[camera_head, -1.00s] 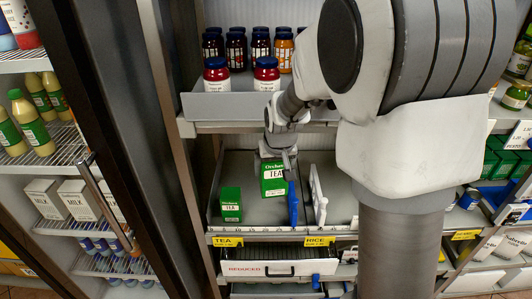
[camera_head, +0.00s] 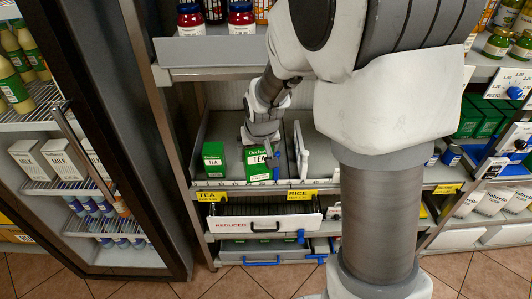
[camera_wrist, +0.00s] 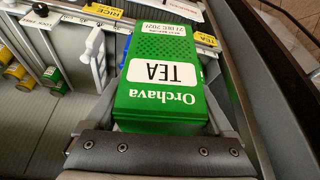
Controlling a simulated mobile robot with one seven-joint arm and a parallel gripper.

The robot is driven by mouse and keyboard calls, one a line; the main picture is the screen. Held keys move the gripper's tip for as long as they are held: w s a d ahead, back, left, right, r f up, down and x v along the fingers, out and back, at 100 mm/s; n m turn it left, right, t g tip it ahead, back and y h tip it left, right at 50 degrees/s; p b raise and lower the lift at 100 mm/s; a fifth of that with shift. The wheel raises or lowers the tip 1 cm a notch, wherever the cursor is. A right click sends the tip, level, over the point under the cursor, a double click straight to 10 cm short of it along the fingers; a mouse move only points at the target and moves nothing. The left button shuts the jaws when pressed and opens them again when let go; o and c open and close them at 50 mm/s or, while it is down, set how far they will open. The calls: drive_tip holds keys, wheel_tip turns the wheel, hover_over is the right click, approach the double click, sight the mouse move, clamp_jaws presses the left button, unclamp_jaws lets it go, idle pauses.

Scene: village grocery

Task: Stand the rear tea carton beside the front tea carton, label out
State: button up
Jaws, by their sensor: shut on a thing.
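The rear tea carton (camera_head: 258,164), green with a white TEA label, is held by my gripper at the shelf front, label facing out. In the wrist view the carton (camera_wrist: 165,75) fills the middle between the fingers, its text upside down in the picture. Whether the held carton touches the shelf I cannot tell.
A white divider (camera_head: 302,151) and a blue piece (camera_head: 276,164) stand close right of the held carton. Yellow TEA (camera_head: 212,196) and RICE (camera_head: 301,194) tags line the shelf edge. A shelf of jars (camera_head: 215,49) lies above. A REDUCED drawer (camera_head: 262,223) is below.

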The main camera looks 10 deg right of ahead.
drive_tip(key=w+a+f+b, duration=0.1)
drive_tip(key=a+f+b, duration=0.1)
drive_tip(key=f+b, duration=0.4)
drive_tip(key=w+a+f+b, duration=0.2)
drive_tip(key=f+b, duration=0.4)
drive_tip(key=f, duration=0.3)
drive_tip(key=shift+w+a+f, duration=0.25)
drive_tip(key=shift+a+f, duration=0.05)
drive_tip(key=shift+a, duration=0.35)
drive_tip(key=shift+w, duration=0.1)
